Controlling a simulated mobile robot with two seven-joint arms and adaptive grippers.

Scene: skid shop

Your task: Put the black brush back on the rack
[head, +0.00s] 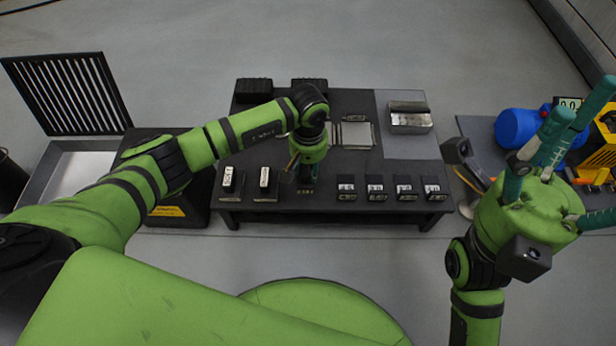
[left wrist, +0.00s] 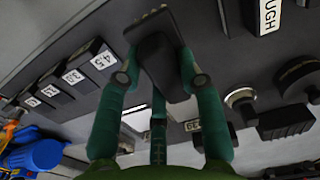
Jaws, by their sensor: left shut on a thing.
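The black brush (left wrist: 158,58) is between the teal fingers of my left gripper (left wrist: 160,78) in the left wrist view. It has a dark rounded body and a flat ribbed block at its far end. In the head view my left gripper (head: 306,182) points down over the front middle of the table, and the brush is mostly hidden under it. I cannot tell whether the brush touches the tabletop. My right gripper (head: 562,150) is at the right with its fingers spread, empty. A black slatted rack (head: 68,92) stands at the far left; I cannot tell whether it is the task's rack.
On the dark table (head: 290,212), several numbered black blocks (head: 375,188) stand right of my left gripper. Labelled blocks (head: 264,183) stand left of it. A metal box (head: 408,118) is at the back right. A blue object (head: 520,128) lies on the right bench.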

